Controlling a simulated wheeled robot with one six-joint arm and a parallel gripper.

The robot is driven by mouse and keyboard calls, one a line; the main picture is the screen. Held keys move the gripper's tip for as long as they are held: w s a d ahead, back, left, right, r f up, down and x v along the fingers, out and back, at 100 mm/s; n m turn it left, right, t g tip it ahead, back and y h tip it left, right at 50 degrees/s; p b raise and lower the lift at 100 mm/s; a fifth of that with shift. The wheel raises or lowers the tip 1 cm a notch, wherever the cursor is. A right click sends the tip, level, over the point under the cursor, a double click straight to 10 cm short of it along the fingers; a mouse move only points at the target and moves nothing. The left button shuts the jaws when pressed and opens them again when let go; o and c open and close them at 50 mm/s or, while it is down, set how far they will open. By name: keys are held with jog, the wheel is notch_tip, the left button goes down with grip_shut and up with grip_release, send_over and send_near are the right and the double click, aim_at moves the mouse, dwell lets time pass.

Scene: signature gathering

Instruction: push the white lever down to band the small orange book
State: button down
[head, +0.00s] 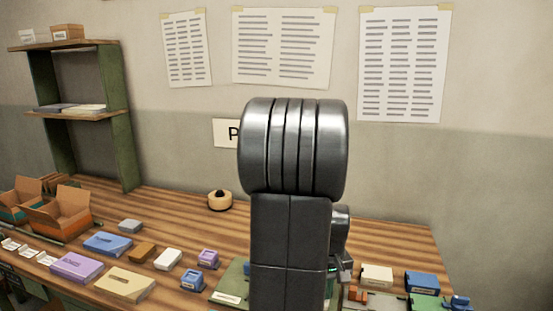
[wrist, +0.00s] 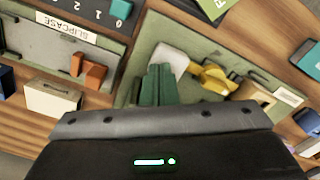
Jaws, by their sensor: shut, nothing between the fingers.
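In the wrist view, my gripper (wrist: 159,72) shows as two dark green fingers side by side, shut with nothing between them. A white piece (wrist: 170,58), which looks like the white lever, lies just beyond the fingertips over a green station. I cannot tell whether they touch. A yellow part (wrist: 212,79) sits right of it on the station. Small orange blocks (wrist: 95,77) stand on the neighbouring station labelled SLIPCASE; I cannot tell whether one is the small orange book. In the head view my arm hides the gripper and most of the green station (head: 230,285).
The wooden table (head: 190,208) holds a purple book (head: 76,267), a tan book (head: 125,284), other small books and a round wooden-topped object (head: 220,200). Open cardboard boxes (head: 60,213) stand at the left. A blue block (head: 422,282) lies at the right.

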notch_tip(320, 180, up, 7)
jog(key=p, duration=0.5)
dwell(0.4)
